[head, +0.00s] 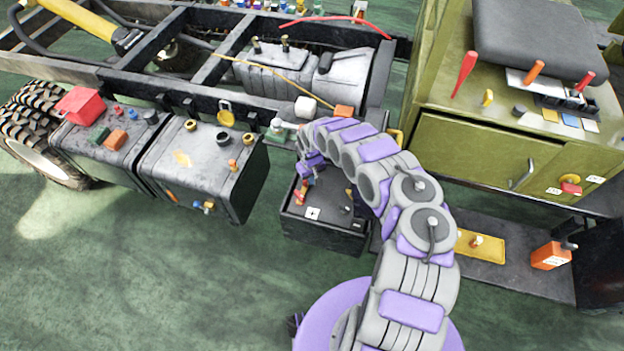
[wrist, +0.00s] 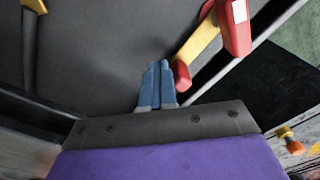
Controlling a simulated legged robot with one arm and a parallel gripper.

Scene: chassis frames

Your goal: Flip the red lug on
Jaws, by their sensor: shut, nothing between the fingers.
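In the wrist view, my gripper (wrist: 158,68) has its two blue-grey fingertips together, with nothing between them. Just right of the fingertips is a yellow bar with a red rounded end (wrist: 182,76). The bar runs up to a larger red piece (wrist: 235,25) with a white patch, at the top right. Whether the fingers touch the red end, I cannot tell. In the head view, my gripper (head: 304,178) is over the black box (head: 322,237). A small red-orange part (head: 299,193) shows beside it; the arm partly hides the box top.
The wrist view shows a dark grey surface (wrist: 90,60) and a yellow piece (wrist: 33,6) at the top left. In the head view, a grey tank (head: 205,165) stands left of the box and an olive cabinet (head: 480,160) to the right. Green floor is open in front.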

